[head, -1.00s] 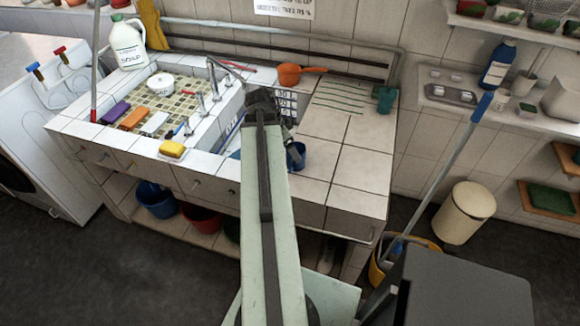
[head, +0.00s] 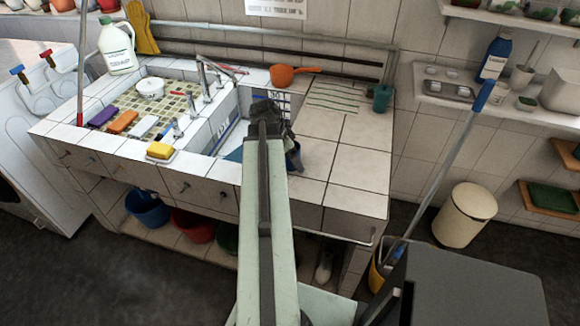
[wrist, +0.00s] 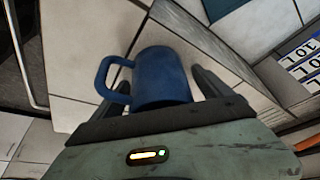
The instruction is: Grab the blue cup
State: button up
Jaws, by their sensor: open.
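The blue cup (head: 294,158) stands on the tiled counter, just right of the sink basin, and is partly hidden behind my arm in the head view. In the wrist view the blue cup (wrist: 162,76) is close in front of my gripper, with its handle pointing left. My gripper (head: 268,115) is open. In the wrist view one dark finger shows right of the cup; the other is largely hidden near the handle. I cannot tell whether either finger touches the cup.
A yellow sponge (head: 160,150) lies on the sink's front edge. An orange pot (head: 290,75) and a teal cup (head: 382,98) stand at the back of the counter. The tiled counter (head: 345,165) to the right is clear. A mop handle (head: 450,165) leans at the right.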

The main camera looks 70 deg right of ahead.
jog(key=c, duration=1.5)
jog(key=shift+r, duration=0.1)
notch_tip(320, 180, up, 10)
jog(key=p, duration=1)
